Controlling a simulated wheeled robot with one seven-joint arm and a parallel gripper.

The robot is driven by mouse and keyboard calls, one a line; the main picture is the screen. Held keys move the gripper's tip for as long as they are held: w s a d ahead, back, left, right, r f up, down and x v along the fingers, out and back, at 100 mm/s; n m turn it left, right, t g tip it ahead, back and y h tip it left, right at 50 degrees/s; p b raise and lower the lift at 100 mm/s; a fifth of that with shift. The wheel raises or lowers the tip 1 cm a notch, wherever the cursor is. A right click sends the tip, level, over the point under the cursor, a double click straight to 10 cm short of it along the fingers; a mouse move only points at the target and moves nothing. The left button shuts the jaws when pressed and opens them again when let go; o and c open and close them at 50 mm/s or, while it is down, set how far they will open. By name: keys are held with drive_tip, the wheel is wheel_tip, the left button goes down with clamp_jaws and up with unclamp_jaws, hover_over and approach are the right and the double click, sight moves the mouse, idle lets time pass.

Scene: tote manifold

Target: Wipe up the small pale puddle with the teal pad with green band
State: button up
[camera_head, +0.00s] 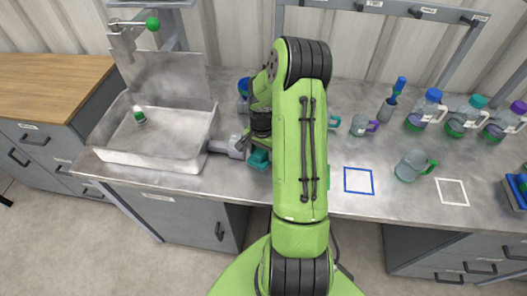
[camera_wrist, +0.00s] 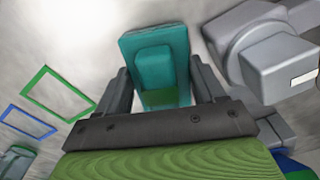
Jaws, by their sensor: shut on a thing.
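The teal pad (camera_head: 259,158) is on the worktop, just right of the grey block-like fitting and partly under my arm. In the wrist view the teal pad (camera_wrist: 153,40) shows its raised teal grip and a green strip on its near side. My gripper (camera_wrist: 160,78) has a dark finger on each side of that grip and is shut on it. In the head view my gripper is mostly hidden by my green arm. I cannot tell whether the pad touches the worktop. I cannot make out the pale puddle in either view.
A grey fitting (camera_head: 228,147) stands close left of the pad, beside the metal sink (camera_head: 155,158). Blue (camera_head: 358,181) and white (camera_head: 452,192) outlines mark the worktop at right. A clear mug (camera_head: 409,166), a purple-handled mug (camera_head: 361,124) and several bottles stand there.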

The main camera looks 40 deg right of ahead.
sight(254, 154)
drive_tip(key=shift+w+a+r, duration=0.25)
drive_tip(key=shift+w+a, duration=0.75)
drive_tip(key=shift+w, duration=0.3)
drive_tip(key=shift+f, duration=0.15)
drive_tip(key=shift+s+d+b, duration=0.35)
drive_tip(key=shift+s+d, duration=0.55)
drive_tip(key=shift+s, duration=0.1)
drive_tip(key=shift+s+a+f+b, duration=0.15)
drive_tip(key=shift+s+a+b, duration=0.15)
drive_tip(key=shift+s+a, duration=0.5)
drive_tip(key=shift+s, duration=0.15)
drive_tip(key=shift+w+a+r, duration=0.25)
drive_tip(key=shift+w+a, duration=0.75)
drive_tip(key=shift+w, duration=0.25)
drive_tip(key=shift+r, duration=0.1)
drive_tip(key=shift+s+d, duration=0.2)
drive_tip(key=shift+d, duration=0.2)
drive_tip(key=shift+s+d, duration=0.7)
drive_tip(key=shift+s, duration=0.25)
